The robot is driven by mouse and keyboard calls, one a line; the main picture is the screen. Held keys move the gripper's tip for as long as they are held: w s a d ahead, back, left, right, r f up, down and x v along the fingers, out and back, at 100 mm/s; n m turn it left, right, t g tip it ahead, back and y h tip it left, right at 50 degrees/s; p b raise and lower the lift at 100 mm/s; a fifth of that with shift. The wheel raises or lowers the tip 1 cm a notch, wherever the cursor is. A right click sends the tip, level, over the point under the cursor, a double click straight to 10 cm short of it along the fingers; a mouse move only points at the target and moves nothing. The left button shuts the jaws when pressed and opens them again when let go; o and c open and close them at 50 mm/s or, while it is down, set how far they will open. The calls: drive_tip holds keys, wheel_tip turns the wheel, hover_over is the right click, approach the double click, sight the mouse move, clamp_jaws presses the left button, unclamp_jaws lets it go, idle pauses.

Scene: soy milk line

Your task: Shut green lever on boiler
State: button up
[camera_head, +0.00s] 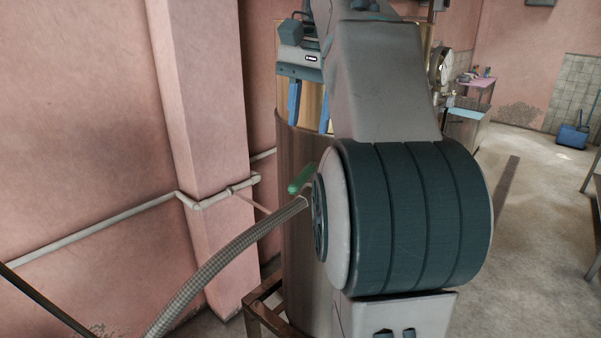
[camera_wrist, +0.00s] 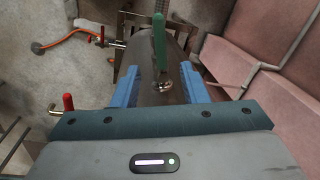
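The green lever (camera_head: 301,178) sticks out slantwise at the side of the boiler (camera_head: 302,240), a tall metal cylinder, just above a braided hose. In the wrist view the green lever (camera_wrist: 159,40) stands above a shiny valve fitting, past the gap between my fingers. My gripper (camera_head: 309,120) has two blue fingers spread apart, pointing down in front of the boiler's upper part, above the lever. In the wrist view my gripper (camera_wrist: 158,78) is open, with the lever's line between its fingers and no visible contact. My arm hides much of the boiler.
The braided hose (camera_head: 225,257) runs from the valve toward the lower left. A red-handled valve (camera_wrist: 68,103) is at lower left in the wrist view, another (camera_wrist: 92,38) farther off. A pink wall with a pipe (camera_head: 110,220) stands at left. Open floor (camera_head: 535,200) lies at right.

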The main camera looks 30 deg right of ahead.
sight(301, 175)
drive_tip(key=f, duration=0.7)
drive_tip(key=w+f+b, duration=0.1)
drive_tip(key=f, duration=0.2)
drive_tip(key=shift+a+f, duration=0.25)
drive_tip(key=shift+a, duration=0.15)
clamp_jaws()
